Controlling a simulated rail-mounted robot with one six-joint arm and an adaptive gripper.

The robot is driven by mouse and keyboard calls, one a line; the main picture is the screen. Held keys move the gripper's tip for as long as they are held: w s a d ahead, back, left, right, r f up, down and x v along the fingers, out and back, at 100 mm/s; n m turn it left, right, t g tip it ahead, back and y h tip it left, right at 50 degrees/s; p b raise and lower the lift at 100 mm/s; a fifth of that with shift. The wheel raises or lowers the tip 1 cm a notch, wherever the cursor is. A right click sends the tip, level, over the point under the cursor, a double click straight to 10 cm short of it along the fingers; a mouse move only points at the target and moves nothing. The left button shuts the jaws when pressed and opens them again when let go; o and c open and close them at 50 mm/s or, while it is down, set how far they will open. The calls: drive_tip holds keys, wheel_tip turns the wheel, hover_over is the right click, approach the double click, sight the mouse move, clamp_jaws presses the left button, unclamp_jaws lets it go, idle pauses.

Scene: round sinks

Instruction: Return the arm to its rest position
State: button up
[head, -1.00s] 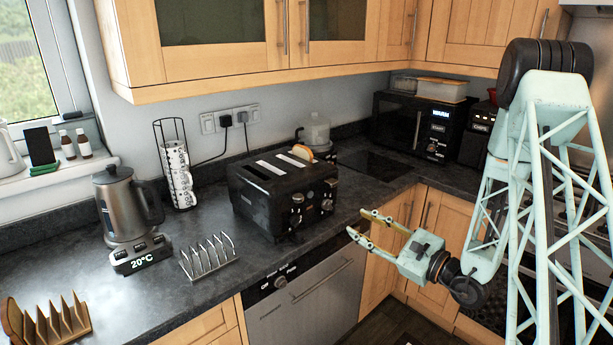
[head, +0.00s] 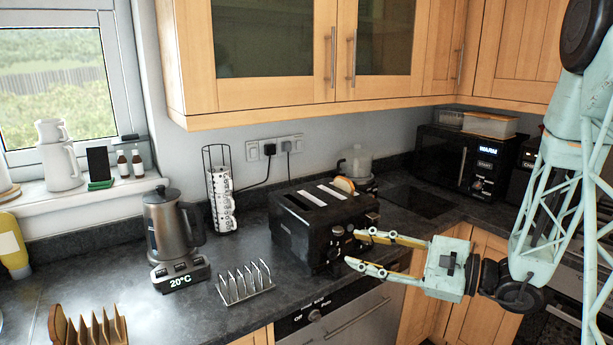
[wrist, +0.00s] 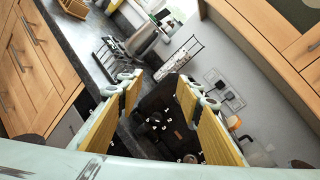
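My gripper (head: 356,249) is pale green with yellow pads. Its two fingers are apart, with nothing between them. In the head view it points left, and its fingertips overlap the front right of the black toaster (head: 310,232); I cannot tell whether they touch it. A slice of bread shows at the toaster's top right slot (head: 343,185). In the wrist view the open fingers (wrist: 160,88) frame the toaster's dark body (wrist: 165,115). My arm extends to the right of the head view.
Left of the toaster stand a kettle (head: 172,232) on its base, a metal toast rack (head: 245,282) and a mug stand (head: 221,190). A wooden toast rack (head: 95,328) is at the front left. A wall cabinet (head: 270,60) hangs above. A microwave (head: 465,160) stands at the back right.

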drive_tip(key=s+a+r+n+g+h, duration=0.1)
drive_tip(key=s+a+r+n+g, duration=0.15)
drive_tip(key=s, duration=0.45)
drive_tip(key=s+a+r+n+g, duration=0.2)
drive_tip(key=s+a+n+g, duration=0.15)
drive_tip(key=s, duration=0.25)
drive_tip(key=s+a+r+n+g+h, duration=0.1)
drive_tip(key=s+a+r+n+g, duration=0.1)
drive_tip(key=s+a, duration=0.35)
drive_tip(key=s+d+n+g+h, duration=0.1)
drive_tip(key=s+d+n+h, duration=0.1)
drive_tip(key=s, duration=0.5)
drive_tip(key=s+d+n+g+h, duration=0.1)
drive_tip(key=s+d+n+h, duration=0.15)
drive_tip(key=s, duration=0.45)
drive_tip(key=s+d+r+n+t+h, duration=0.2)
drive_tip(key=s+d+h, duration=0.1)
drive_tip(key=d, duration=0.4)
drive_tip(key=s+d+r+n+t+h, duration=0.2)
drive_tip(key=s+d+r+t+h, duration=0.1)
drive_tip(key=d, duration=0.4)
drive_tip(key=shift+s+d+h, duration=0.2)
drive_tip(key=shift+s+h, duration=0.45)
drive_tip(key=shift+h, duration=0.5)
